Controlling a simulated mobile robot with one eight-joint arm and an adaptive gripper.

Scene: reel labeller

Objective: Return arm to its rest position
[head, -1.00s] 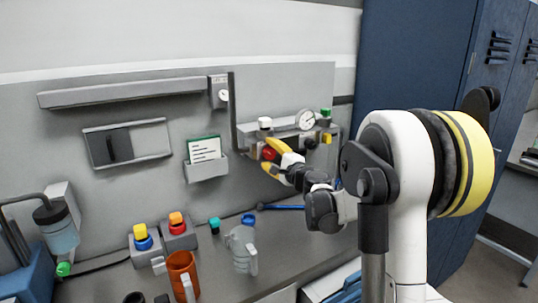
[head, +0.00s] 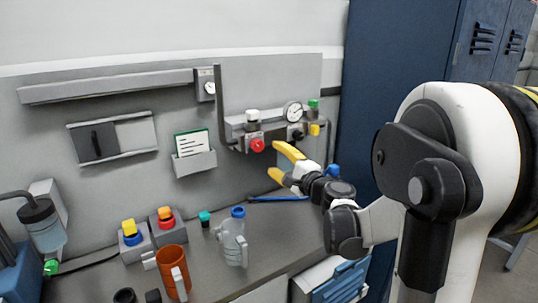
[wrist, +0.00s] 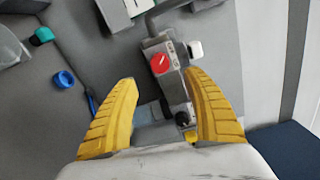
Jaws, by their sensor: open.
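My gripper (head: 281,164) has yellow fingers and is open and empty in the head view. It is raised in front of the valve panel, below and to the right of the red knob (head: 257,146). In the wrist view the two spread fingers of my gripper (wrist: 166,93) frame the panel, with the red knob (wrist: 160,63) between and above them. My white and black arm stretches in from the right side of the head view and hides part of the lockers.
A gauge (head: 293,111) sits on the panel. The bench holds an orange mug (head: 172,270), a clear jug (head: 233,240), button boxes (head: 166,228) and a blue tool (head: 277,198). Blue lockers (head: 405,60) stand at the right. A blue crate (head: 340,282) is at the bench's right end.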

